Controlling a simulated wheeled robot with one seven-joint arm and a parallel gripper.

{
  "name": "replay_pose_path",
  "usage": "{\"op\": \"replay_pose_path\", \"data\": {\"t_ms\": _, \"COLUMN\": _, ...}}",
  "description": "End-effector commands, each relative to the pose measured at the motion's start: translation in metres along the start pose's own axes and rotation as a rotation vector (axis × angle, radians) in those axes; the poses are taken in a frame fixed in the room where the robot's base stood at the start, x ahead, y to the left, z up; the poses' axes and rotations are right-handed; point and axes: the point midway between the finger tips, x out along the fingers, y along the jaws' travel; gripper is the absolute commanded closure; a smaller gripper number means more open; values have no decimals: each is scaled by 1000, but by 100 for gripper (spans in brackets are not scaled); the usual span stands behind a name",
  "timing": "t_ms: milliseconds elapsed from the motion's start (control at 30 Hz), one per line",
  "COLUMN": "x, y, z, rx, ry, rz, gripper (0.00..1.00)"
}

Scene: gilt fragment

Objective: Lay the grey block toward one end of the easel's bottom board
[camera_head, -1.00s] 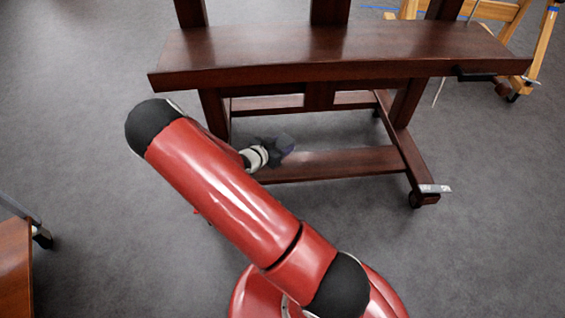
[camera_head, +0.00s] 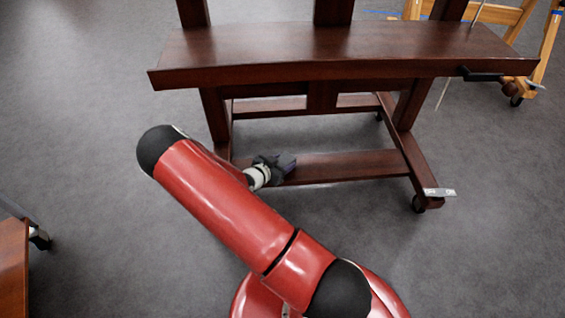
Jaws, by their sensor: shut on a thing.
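The dark reddish-brown wooden easel stands ahead of me, with its bottom board (camera_head: 350,166) low between its feet. My gripper (camera_head: 286,165) is at the left part of this board, small and partly hidden behind its own wrist. It is shut on the grey block (camera_head: 290,162), which shows only as a small dark grey-purple shape at the fingertips. The block appears over or at the board's left part; I cannot tell whether it touches the wood.
A light metal piece (camera_head: 440,192) sits on the right foot. A lighter wooden easel (camera_head: 540,50) stands at back right. A brown furniture edge (camera_head: 14,265) is at lower left. Open grey floor surrounds these.

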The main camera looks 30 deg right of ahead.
Motion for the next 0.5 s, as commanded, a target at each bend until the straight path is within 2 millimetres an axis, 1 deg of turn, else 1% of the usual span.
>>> {"op": "replay_pose_path", "data": {"t_ms": 33, "x": 0, "y": 0, "z": 1, "rx": 0, "ry": 0, "rz": 0, "gripper": 47}}
{"op": "replay_pose_path", "data": {"t_ms": 167, "x": 0, "y": 0, "z": 0, "rx": 0, "ry": 0, "rz": 0, "gripper": 30}}
{"op": "replay_pose_path", "data": {"t_ms": 400, "x": 0, "y": 0, "z": 0, "rx": 0, "ry": 0, "rz": 0, "gripper": 29}}
{"op": "replay_pose_path", "data": {"t_ms": 500, "x": -2, "y": 0, "z": -4, "rx": 0, "ry": 0, "rz": -1, "gripper": 29}}
